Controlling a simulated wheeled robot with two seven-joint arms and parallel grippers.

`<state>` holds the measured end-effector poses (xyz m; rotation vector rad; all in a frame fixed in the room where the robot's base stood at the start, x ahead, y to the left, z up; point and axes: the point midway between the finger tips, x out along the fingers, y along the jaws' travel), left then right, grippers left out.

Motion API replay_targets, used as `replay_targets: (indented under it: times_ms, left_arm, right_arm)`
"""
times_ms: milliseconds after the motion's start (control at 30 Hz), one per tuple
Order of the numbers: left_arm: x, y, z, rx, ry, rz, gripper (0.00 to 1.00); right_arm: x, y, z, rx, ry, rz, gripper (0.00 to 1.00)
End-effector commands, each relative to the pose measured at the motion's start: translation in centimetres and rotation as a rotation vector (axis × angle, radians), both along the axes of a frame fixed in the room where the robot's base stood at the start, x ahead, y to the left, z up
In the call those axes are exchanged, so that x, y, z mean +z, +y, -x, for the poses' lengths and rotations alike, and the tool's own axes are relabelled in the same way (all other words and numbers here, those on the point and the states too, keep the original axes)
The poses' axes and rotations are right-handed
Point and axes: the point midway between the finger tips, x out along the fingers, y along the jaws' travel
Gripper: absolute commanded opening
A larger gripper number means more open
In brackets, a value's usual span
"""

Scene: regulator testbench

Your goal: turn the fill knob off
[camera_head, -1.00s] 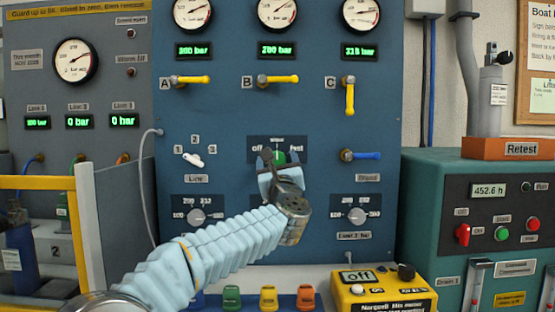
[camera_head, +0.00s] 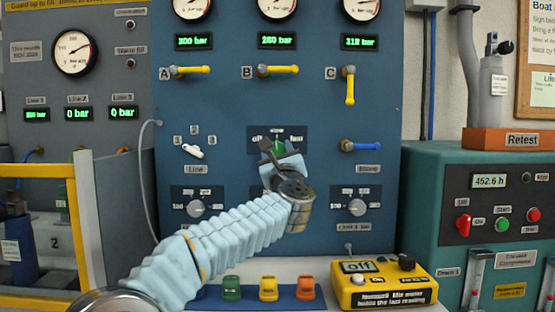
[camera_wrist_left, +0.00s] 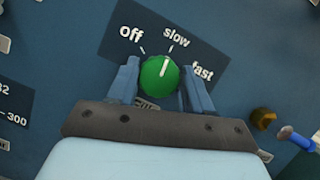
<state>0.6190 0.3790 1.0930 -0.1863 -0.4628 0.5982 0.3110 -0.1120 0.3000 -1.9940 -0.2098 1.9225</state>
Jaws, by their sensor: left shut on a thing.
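The fill knob (camera_wrist_left: 159,74) is green with a white pointer line. It sits on a dark plate (camera_wrist_left: 205,57) lettered off, slow and fast. In the left wrist view its pointer aims at slow. My left gripper (camera_wrist_left: 156,82) is shut on the knob, one finger on each side. In the head view the left gripper (camera_head: 281,152) reaches the panel from below and covers much of the plate; a bit of the green knob (camera_head: 279,146) shows between its fingers. The label under the knob is mostly hidden by the gripper. My right gripper is not in view.
Yellow valve levers (camera_head: 277,70) sit above the knob and a blue lever (camera_head: 361,146) to its right. A white selector (camera_head: 193,151) is to the left. Grey dials (camera_head: 196,208) flank my arm below. A yellow meter (camera_head: 384,285) stands on the bench.

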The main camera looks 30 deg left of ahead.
Motion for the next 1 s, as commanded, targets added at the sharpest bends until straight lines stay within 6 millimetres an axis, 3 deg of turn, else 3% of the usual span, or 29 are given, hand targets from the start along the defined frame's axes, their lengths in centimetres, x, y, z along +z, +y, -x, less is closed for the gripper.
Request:
replay_targets:
  times_ms: [100, 400, 1000]
  left_arm:
    - [-0.7, -0.1, -0.1, -0.002, -0.047, 0.073, 0.20]
    - [-0.5, -0.2, -0.1, -0.001, -0.190, 0.311, 0.20]
    - [0.0, -0.1, -0.1, 0.002, -0.438, 0.720, 0.20]
  right_arm:
    - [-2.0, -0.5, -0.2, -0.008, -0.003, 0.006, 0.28]
    - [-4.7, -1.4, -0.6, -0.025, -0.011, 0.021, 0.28]
    - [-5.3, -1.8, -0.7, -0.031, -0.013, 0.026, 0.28]
